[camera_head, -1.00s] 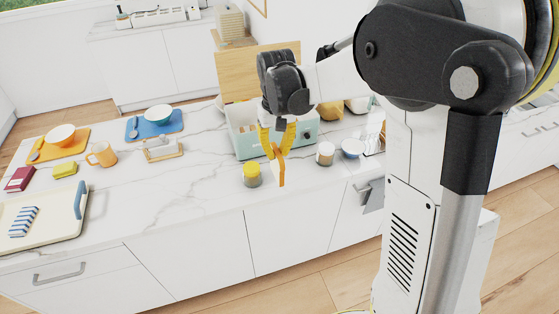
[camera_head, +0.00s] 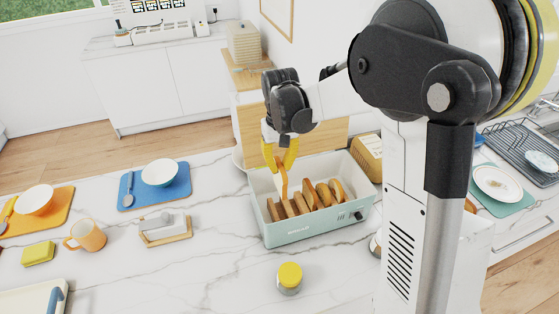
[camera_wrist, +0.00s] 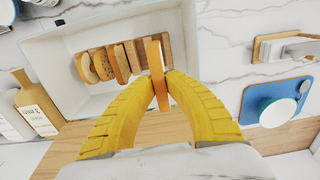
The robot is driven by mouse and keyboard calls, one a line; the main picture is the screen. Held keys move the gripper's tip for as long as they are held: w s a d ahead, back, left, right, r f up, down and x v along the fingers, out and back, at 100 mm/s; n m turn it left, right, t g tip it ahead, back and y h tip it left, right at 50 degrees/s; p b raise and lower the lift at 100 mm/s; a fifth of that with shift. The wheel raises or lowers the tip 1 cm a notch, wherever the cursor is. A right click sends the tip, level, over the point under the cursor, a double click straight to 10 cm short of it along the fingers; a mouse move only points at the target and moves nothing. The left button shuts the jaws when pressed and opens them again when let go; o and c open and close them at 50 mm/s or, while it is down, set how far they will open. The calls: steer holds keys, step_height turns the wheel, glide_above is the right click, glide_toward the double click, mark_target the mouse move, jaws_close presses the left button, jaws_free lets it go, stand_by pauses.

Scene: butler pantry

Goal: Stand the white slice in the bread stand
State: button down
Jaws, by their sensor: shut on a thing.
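My gripper (camera_head: 280,163) has yellow fingers and is shut on a bread slice (camera_head: 284,180), held upright with its brown crust edge showing. In the wrist view the held slice (camera_wrist: 157,75) is edge-on between the fingertips. The held slice is over the stand's right end in the wrist view, beside the row. I cannot tell whether its lower edge touches the stand. The faces of the held slice are mostly hidden.
A jar with a yellow lid (camera_head: 289,277) stands in front of the box. A small holder on a wooden base (camera_head: 165,228) and a blue mat with a bowl (camera_head: 155,185) are to the left. A wooden board (camera_head: 246,128) rises behind the box.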

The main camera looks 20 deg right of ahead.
step_height(320, 180, down, 2)
steer(key=shift+w, duration=0.1)
steer(key=shift+s+f+b, duration=0.35)
steer(key=shift+f+b, duration=0.1)
steer(key=shift+b, duration=0.05)
steer(key=shift+w+f, duration=0.15)
steer(key=shift+w, duration=0.1)
steer(key=shift+s, duration=0.15)
